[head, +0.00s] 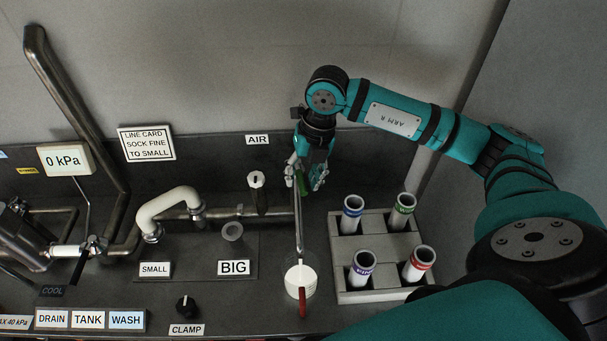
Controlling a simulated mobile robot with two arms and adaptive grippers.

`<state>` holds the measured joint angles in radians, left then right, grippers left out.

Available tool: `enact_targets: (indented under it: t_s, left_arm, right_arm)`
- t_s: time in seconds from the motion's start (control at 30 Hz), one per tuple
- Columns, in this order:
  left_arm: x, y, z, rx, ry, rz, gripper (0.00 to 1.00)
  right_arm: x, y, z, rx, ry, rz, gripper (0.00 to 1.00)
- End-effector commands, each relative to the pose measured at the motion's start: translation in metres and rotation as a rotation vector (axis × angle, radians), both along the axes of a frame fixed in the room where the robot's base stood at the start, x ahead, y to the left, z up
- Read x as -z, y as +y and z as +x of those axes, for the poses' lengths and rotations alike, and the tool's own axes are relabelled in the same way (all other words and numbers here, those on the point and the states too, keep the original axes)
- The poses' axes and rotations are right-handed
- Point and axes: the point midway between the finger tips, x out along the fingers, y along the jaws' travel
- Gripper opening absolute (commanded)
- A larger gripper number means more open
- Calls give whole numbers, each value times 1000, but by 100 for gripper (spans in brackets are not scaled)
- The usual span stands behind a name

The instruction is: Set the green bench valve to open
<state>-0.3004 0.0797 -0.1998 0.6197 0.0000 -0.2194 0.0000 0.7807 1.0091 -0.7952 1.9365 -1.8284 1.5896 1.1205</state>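The green bench valve handle (302,183) shows as a small green lever on the steel pipe at the back of the bench, below the AIR label. My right gripper (305,178) reaches down to it from above, with its fingers apart on either side of the green lever. Whether a finger touches the lever cannot be told. The gripper hides part of the valve, so its exact setting is hard to read. My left gripper is not in view.
A steel pipe (299,228) runs from the valve towards a white cup (300,279) with a red handle (302,303) in front. A grey rack (385,245) with several colour-ringed tubes stands to the right. A black valve with a white top (257,185) stands left of the gripper.

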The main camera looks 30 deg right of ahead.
Motion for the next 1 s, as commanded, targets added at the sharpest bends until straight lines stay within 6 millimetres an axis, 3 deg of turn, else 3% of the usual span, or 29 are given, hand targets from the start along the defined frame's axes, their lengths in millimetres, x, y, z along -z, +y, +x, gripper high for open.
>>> enact_targets:
  t_s: [0.17,0.63,0.8,1.0]
  left_arm:
    - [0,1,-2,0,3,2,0]
    - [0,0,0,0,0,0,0]
    - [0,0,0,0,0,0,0]
    - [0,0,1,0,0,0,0]
  right_arm:
    - [-12,-2,0,0,-2,0,39]
    - [-101,-18,-7,0,-5,0,39]
    - [-115,-21,-8,0,-1,0,39]
    - [-118,-22,-9,1,1,0,39]
